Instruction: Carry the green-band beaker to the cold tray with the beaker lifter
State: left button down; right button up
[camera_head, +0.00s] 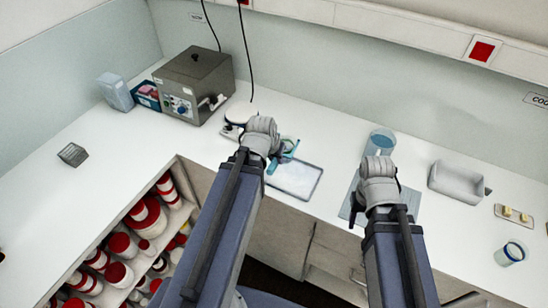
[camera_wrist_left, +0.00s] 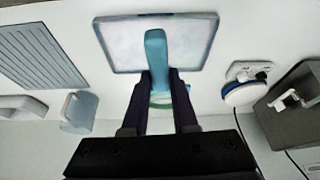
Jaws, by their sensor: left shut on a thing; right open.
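My left gripper (camera_head: 272,160) is shut on the teal beaker lifter (camera_head: 284,157), beside the back left part of the cold tray (camera_head: 309,187). In the left wrist view the lifter's handle (camera_wrist_left: 156,52) passes between the fingers and overlaps the cold tray (camera_wrist_left: 203,58). A pale green ring (camera_wrist_left: 161,101) shows between the fingers, apparently the green-band beaker, mostly hidden. In the head view a greenish rim (camera_head: 290,145) shows just behind the gripper. I cannot tell whether the beaker is lifted or resting. My right gripper (camera_head: 356,212) is open and empty above a grey ribbed mat.
A blue jug (camera_head: 381,141) stands behind my right gripper. A white round-topped device (camera_head: 238,114) and a grey heating bath (camera_head: 196,84) are at the back left. A grey basin (camera_head: 456,180) and a blue-banded beaker (camera_head: 510,253) are on the right. The left counter is mostly clear.

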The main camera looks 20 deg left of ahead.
aim_at(276, 168)
pick_arm(q)
jog(key=shift+s+d, duration=0.35)
jog(key=shift+d, duration=0.1)
jog(key=shift+w+a+f, duration=0.1)
jog(key=shift+f, duration=0.15)
jog(key=shift+f+b, duration=0.45)
jog(key=shift+b, duration=0.25)
jog(key=shift+f+b, duration=1.6)
jog(key=shift+f, duration=0.05)
pick_arm(e)
jog(key=shift+s+d+f, duration=0.15)
jog(key=shift+f, duration=1.05)
jog(key=shift+s+d+f, duration=0.15)
jog(key=shift+f, duration=1)
pick_arm(q)
jog(key=shift+f+b, duration=2.2)
jog(key=shift+b, duration=0.05)
pick_arm(e)
jog(key=shift+f, duration=2.25)
